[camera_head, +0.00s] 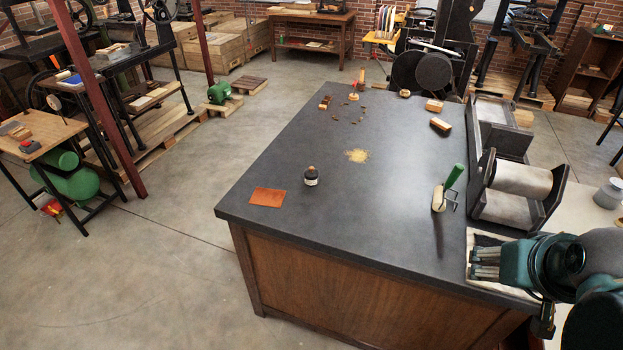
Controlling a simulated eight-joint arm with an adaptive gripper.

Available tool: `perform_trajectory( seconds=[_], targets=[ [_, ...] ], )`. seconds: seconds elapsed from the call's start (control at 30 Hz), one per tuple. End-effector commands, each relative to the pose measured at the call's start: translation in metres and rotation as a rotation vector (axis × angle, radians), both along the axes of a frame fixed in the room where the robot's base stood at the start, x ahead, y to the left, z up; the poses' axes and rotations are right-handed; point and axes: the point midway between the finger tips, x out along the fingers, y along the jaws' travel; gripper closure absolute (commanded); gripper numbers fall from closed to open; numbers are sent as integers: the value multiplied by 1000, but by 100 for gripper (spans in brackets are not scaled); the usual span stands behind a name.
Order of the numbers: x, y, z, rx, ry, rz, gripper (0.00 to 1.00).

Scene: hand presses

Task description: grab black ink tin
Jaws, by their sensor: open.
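A small black ink tin (311,176) with a pale label and a brownish top stands upright on the dark table top (380,215), left of its middle and toward the near edge. My gripper (485,264) is at the lower right, over the near right corner of the table. Its grey fingers point left and it is open, with nothing seen between them. It is well to the right of the tin and apart from it. My teal arm hides part of that corner.
An orange-brown leather piece (267,197) lies left of the tin. A green-handled roller (447,189) and a press with a large roller (516,185) are on the right. The table between tin and green-handled roller is clear.

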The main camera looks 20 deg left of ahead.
Motion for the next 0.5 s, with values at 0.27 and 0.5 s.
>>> perform_trajectory(
  seconds=[0.27,0.5],
  targets=[
    [43,23,28,-48,41,118,50],
    [79,46,46,-89,77,221,50]
  ],
)
